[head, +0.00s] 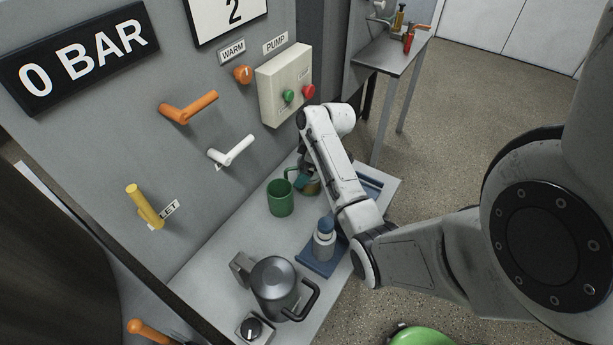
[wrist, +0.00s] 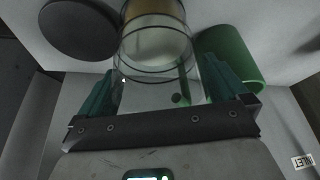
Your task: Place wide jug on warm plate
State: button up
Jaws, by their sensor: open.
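A clear glass vessel with amber contents (wrist: 155,45), which seems to be the wide jug, stands between my fingers in the wrist view. Only a small amber part of it shows in the head view (head: 312,188), behind my arm. My gripper (wrist: 167,78) is open, with one teal finger on each side of the glass; I cannot tell whether they touch it. In the head view my gripper (head: 306,181) is low over the bench beside the green mug. A dark round disc (wrist: 78,28), possibly the warm plate, lies left of the glass in the wrist view.
The green mug (head: 280,198) stands close to my gripper and also shows in the wrist view (wrist: 232,57). A bottle on a blue stand (head: 322,262) and a grey metal pitcher (head: 276,283) stand nearer. Orange (head: 190,106) and white (head: 233,150) levers stick out from the panel.

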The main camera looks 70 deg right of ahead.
jog(key=shift+c, duration=0.5)
jog(key=c, duration=1.1)
jog(key=shift+r, duration=0.15)
